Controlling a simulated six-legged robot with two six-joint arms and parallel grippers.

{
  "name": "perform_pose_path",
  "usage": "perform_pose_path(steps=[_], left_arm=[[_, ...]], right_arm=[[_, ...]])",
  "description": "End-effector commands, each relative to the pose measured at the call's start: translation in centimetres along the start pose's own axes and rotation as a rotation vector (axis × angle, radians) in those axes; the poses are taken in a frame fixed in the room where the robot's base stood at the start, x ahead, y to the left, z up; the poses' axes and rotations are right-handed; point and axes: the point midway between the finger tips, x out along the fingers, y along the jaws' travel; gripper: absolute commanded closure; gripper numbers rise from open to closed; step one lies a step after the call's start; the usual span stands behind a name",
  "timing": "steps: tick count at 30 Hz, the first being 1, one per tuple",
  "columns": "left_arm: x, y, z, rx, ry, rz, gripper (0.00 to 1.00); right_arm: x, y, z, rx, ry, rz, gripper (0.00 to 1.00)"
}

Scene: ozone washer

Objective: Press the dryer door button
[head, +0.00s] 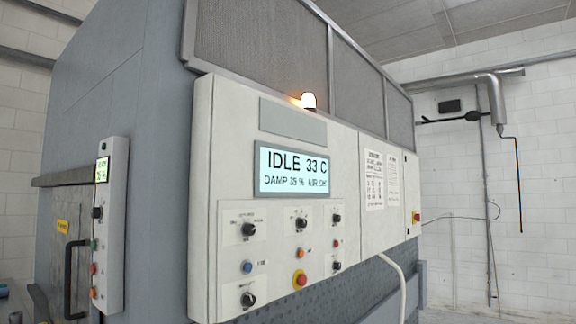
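The dryer's pale control panel (345,226) faces me at the middle, with a lit screen (291,171) reading "IDLE 33 C". Below the screen are black knobs, a blue button (247,267), a small orange button (301,253), a small red button (336,243) and a red mushroom button (300,279) on yellow. A narrow side box (112,225) at the left carries a green button (94,244) and red buttons (93,268). Beside it is a door with a black handle (75,280). The labels are too small to tell which is the door button. Neither gripper shows.
The large grey housing (161,160) fills the left and middle. An amber lamp (309,100) glows on top of the panel. A white hose (398,275) hangs below the panel. A metal pipe (495,100) runs along the right wall. Floor shows at the lower right.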

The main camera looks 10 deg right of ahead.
Motion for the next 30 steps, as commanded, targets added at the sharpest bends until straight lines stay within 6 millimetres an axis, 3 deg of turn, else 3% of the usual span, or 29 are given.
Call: perform_pose_path(steps=[9,11,13,14,30], left_arm=[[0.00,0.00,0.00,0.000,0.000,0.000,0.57],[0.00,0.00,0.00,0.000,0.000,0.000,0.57],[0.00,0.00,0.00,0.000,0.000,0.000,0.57],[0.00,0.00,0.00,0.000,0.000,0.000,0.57],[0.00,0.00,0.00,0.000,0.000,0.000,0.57]], right_arm=[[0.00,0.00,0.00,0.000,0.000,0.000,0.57],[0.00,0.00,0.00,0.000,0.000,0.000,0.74],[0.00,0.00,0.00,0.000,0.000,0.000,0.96],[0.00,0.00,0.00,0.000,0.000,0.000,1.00],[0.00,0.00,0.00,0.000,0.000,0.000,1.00]])
